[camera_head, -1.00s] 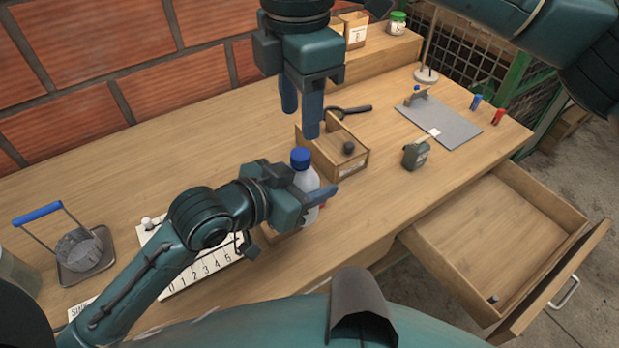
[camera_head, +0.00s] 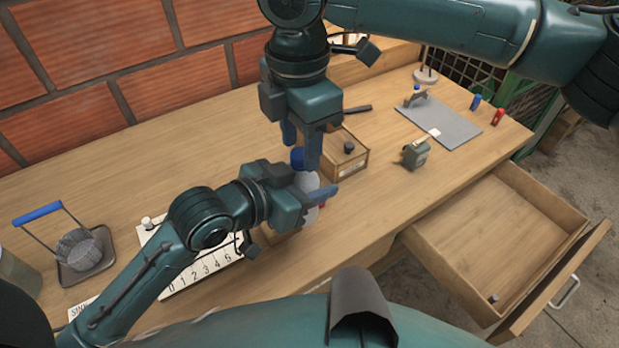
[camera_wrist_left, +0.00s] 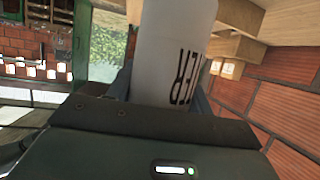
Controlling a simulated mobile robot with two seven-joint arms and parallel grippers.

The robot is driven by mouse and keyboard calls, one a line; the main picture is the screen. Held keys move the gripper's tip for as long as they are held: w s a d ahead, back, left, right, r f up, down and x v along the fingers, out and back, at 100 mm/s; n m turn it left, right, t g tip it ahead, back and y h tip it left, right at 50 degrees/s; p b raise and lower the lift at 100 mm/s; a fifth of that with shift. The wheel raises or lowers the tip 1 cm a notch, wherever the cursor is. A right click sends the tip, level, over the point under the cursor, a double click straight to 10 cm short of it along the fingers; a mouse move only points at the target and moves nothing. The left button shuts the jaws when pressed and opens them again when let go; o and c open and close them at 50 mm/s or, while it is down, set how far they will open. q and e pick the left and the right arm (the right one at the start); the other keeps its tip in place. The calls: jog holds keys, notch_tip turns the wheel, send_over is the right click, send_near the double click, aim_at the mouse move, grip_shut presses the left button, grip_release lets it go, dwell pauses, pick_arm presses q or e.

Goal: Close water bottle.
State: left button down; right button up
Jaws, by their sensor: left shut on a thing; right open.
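The water bottle (camera_head: 309,184) is white with a blue cap (camera_head: 297,157) at its top. It stands near the front of the workbench, in the middle of the head view. My left gripper (camera_head: 318,198) is shut on its body from the left. In the left wrist view the white bottle body (camera_wrist_left: 172,50) with dark lettering fills the space between the fingers. My right gripper (camera_head: 301,148) is open and points down from above, its fingers around or just beside the cap. One finger partly hides the cap and bottle top, so I cannot tell whether they touch.
A small wooden box (camera_head: 350,160) with a dark knob stands right behind the bottle. A grey-green device (camera_head: 415,153) and a grey mat (camera_head: 440,126) lie farther right. An open drawer (camera_head: 510,230) juts out at the front right.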

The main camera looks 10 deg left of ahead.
jog(key=shift+f, duration=0.5)
grip_shut()
jog(key=m, duration=0.3)
dwell(0.3)
jog(key=shift+o, duration=0.5)
grip_release()
